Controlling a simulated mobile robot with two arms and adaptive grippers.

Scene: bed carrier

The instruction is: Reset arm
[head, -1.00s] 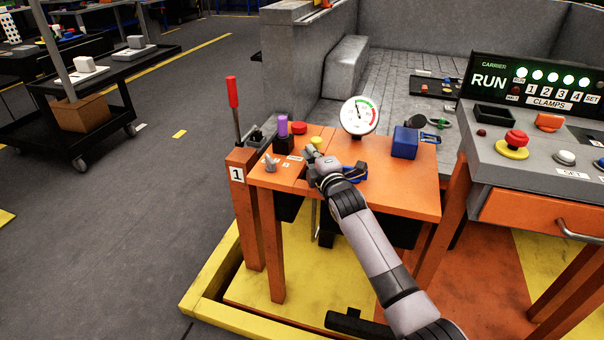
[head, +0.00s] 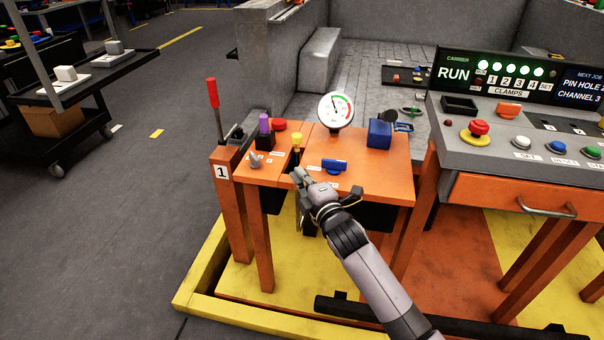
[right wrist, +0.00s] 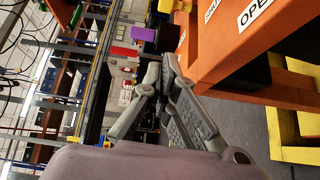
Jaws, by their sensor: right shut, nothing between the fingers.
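My right gripper (head: 301,179) is shut and empty at the front edge of the orange table (head: 380,175) marked 1. It also shows in the right wrist view (right wrist: 158,68), beside the orange table edge with its labels. My right arm comes up from the lower right of the head view. A blue clamp-like part (head: 334,166) lies on the tabletop just behind the gripper. A small grey lever (head: 255,158) is to its left. My left gripper is not in view.
A red-handled lever (head: 212,95), a purple-topped knob (head: 264,125), a yellow knob (head: 297,140), a dial gauge (head: 335,110) and a blue block (head: 379,133) stand on the station. A control panel (head: 520,160) with buttons is at right.

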